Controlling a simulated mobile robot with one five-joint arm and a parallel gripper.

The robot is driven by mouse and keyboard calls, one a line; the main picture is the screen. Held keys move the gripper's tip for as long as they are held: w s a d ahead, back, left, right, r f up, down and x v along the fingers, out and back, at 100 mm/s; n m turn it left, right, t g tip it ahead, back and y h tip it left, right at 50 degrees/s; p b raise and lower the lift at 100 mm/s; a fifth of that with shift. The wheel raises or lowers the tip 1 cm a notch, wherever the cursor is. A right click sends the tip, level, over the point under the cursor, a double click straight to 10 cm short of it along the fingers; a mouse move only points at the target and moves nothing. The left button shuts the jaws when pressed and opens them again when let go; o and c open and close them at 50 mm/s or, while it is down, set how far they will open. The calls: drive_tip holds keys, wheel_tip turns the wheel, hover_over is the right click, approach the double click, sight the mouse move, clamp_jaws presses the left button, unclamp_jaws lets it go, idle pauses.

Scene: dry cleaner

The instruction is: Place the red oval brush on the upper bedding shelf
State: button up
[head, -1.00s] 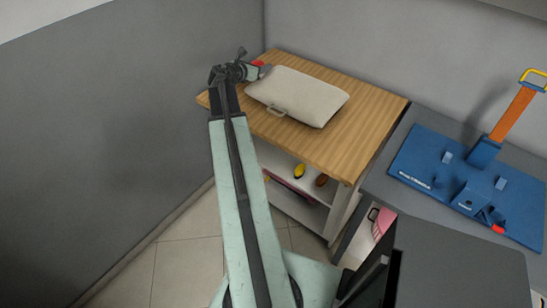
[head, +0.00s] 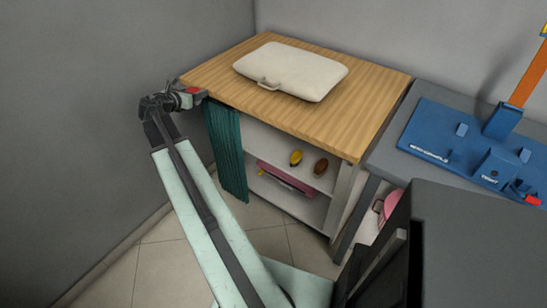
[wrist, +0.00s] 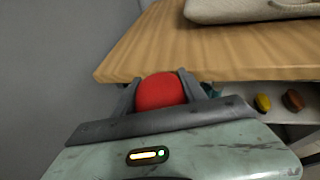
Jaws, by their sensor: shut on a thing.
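My gripper (head: 197,94) is shut on the red oval brush (wrist: 161,91), which sits between the two fingers in the wrist view. In the head view only a small red patch of the brush (head: 192,90) shows. The gripper is at the front left corner of the wooden top, outside the unit. Under that top is a white unit with open shelves. Its upper shelf (head: 268,159) holds a yellow oval thing (head: 296,158) and a brown oval thing (head: 321,166). The left part of the shelves is hidden behind a teal curtain (head: 228,150).
A cream folded case or cushion (head: 290,70) lies on the wooden top (head: 345,120). A dark pink flat thing (head: 286,178) lies lower in the unit. A grey wall (head: 80,120) is close on the left. A grey table with a blue board (head: 460,140) stands right.

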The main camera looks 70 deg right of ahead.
drive_tip(key=s+f+m+g+b, duration=0.1)
drive_tip(key=s+f+b, duration=0.4)
drive_tip(key=f+b, duration=0.5)
drive_tip(key=s+d+f+m+g+b, duration=0.1)
drive_tip(key=s+f+b, duration=0.4)
drive_tip(key=f+b, duration=0.5)
drive_tip(key=s+f+g+b, duration=0.1)
drive_tip(key=s+f+b, duration=0.5)
drive_tip(key=f+b, duration=0.4)
drive_tip(key=m+b, duration=0.1)
approach(277, 144)
drive_tip(key=shift+g, duration=0.4)
drive_tip(key=d+r, duration=0.1)
drive_tip(key=d, duration=0.1)
drive_tip(key=s+d+r, duration=0.1)
drive_tip(key=d, duration=0.1)
drive_tip(key=d+r, duration=0.1)
drive_tip(key=d, duration=0.2)
drive_tip(key=shift+s+d+r, duration=0.1)
drive_tip(key=shift+s+r, duration=0.1)
drive_tip(key=shift+s, duration=0.1)
drive_tip(key=x, duration=0.2)
drive_tip(key=shift+s+d, duration=0.1)
drive_tip(key=shift+d, duration=0.3)
drive_tip(key=f+b, duration=0.3)
drive_tip(key=shift+a+b, duration=0.2)
drive_tip(key=shift+b, duration=0.1)
drive_tip(key=shift+r, duration=0.2)
drive_tip(key=shift+f, duration=0.2)
drive_tip(key=o, duration=1.4)
